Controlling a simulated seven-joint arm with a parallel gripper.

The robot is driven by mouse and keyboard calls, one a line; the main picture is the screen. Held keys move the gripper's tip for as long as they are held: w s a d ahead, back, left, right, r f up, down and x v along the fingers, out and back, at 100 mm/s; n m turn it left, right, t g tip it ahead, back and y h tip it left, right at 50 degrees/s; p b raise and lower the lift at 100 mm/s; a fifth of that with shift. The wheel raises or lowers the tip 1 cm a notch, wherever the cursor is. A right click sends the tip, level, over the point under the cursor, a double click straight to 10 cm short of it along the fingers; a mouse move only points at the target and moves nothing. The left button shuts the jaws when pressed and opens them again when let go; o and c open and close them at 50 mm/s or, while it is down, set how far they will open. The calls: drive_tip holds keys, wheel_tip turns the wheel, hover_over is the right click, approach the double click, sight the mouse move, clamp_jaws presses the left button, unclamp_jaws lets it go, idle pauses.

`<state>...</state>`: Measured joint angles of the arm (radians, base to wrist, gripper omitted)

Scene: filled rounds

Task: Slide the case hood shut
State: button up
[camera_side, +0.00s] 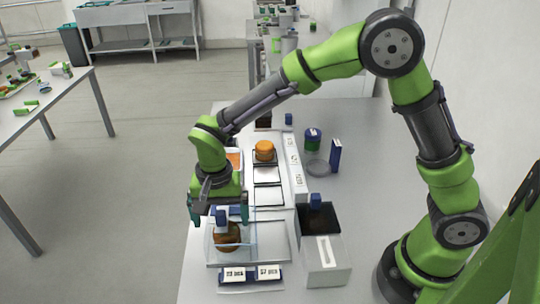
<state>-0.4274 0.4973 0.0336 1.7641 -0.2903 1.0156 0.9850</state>
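A clear case hood (248,234) stands on a grey tray-like base (281,247) near the table's front. A brown round item (227,236) shows through its clear wall. A small blue and white knob (221,217) shows at the hood's top. My gripper (219,212) points down over the hood, its two dark teal fingers spread apart, one on each side of the knob. I cannot tell whether either finger touches the knob. The hood's far side is partly hidden by my gripper.
A box with a dark opening (326,260) and a blue knob stands right of the case. Behind are an orange round (265,150) on a plate, a blue-green jar (312,139), a blue upright block (335,156) and a grey disc (319,168). The table's right side is mostly clear.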

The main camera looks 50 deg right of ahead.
sight(229, 226)
drive_tip(key=shift+s+d+r, duration=0.1)
drive_tip(key=shift+r, duration=3.1)
drive_tip(key=shift+f+n, duration=0.2)
drive_tip(key=shift+n, duration=0.4)
drive_tip(key=shift+s+d+f+n, duration=0.1)
drive_tip(key=shift+s+d+n, duration=0.1)
drive_tip(key=shift+s+n, duration=0.45)
drive_tip(key=s+d+r+n+t+y, duration=0.1)
drive_tip(key=s+d+r+n+t, duration=0.1)
drive_tip(key=s+d+r+t, duration=0.5)
drive_tip(key=s+d+r, duration=0.4)
drive_tip(key=s+d, duration=0.2)
drive_tip(key=d, duration=0.2)
drive_tip(key=shift+s+r+y, duration=0.3)
drive_tip(key=shift+r+y, duration=0.1)
drive_tip(key=shift+n, duration=0.25)
